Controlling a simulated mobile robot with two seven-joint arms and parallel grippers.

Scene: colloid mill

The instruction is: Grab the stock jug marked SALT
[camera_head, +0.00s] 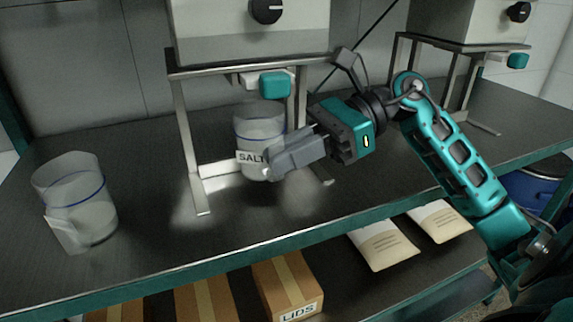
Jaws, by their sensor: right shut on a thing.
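The jug marked SALT (257,126) stands upright on the dark bench under the middle machine, between the legs of its metal stand. It is clear, with a blue line around it and a white label on its front. My right gripper (268,168) reaches in from the right and is shut on the SALT jug at its lower right side. The gripper hides part of the label and the jug's right side. My left gripper is not in view.
Another clear jug (83,215) with a blue line stands at the left; its label cannot be read. The stand's legs (188,150) flank the SALT jug, and a teal-tipped outlet (275,84) hangs above. A LIDS box (287,284) and paper packets (383,243) lie on the lower shelf.

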